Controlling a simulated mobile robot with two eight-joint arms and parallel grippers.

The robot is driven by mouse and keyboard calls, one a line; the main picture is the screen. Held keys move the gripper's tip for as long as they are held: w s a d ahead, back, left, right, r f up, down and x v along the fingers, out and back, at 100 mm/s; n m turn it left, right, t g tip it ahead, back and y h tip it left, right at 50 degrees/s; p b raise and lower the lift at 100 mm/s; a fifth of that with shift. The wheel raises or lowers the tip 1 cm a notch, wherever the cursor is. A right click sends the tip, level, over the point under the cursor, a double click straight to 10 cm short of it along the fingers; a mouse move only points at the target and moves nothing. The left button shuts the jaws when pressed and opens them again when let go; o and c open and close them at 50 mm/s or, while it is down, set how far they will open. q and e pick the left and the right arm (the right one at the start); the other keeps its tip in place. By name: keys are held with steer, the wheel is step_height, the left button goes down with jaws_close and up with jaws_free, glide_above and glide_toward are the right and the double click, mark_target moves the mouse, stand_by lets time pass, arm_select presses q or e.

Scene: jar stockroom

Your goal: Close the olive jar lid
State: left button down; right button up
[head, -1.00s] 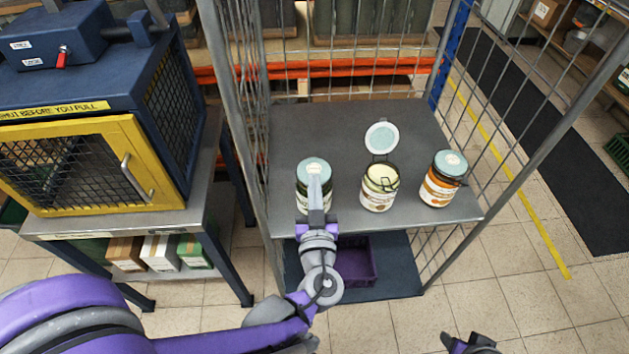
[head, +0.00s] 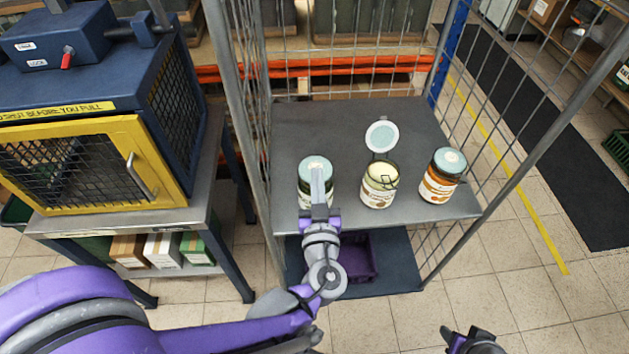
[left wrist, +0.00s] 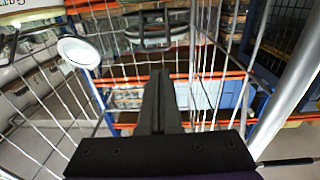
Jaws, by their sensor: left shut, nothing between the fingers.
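Three jars stand in a row on the cage trolley's grey shelf (head: 345,130). The middle jar (head: 378,195) has its hinged lid (head: 382,136) raised at the back, its mouth uncovered and a wire bail on its front. I take it as the olive jar, though its label is too small to read. My left gripper (head: 317,177) is shut and empty, in front of the left jar and partly hiding it, left of the open jar. In the left wrist view its fingers (left wrist: 160,85) are together, and a round lid (left wrist: 78,52) shows upper left. My right gripper (head: 472,342) is cut by the bottom edge.
The left jar (head: 303,185) and the orange-label right jar (head: 440,178) have lids on. Wire mesh and posts (head: 520,150) bound the shelf's sides and back. A yellow-doored cage (head: 90,165) stands left on a table. A purple crate (head: 362,258) sits below the shelf.

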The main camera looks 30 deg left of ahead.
arm_select(q)
step_height(320, 180, up, 3)
steer(key=shift+w+f+p, duration=0.15)
steer(key=shift+p, duration=0.55)
steer(key=s+d+f+b, duration=0.3)
steer(key=s+f+b, duration=0.1)
steer(key=s+f, duration=0.3)
steer(key=shift+s+d, duration=0.15)
steer(key=shift+d, duration=0.2)
arm_select(e)
steer(key=shift+s+a+f, duration=0.1)
steer(key=shift+s+f, duration=0.2)
steer(key=shift+f, duration=0.3)
steer(key=shift+s+a+f, duration=0.1)
steer(key=shift+s+f, duration=0.2)
steer(key=shift+f, duration=0.25)
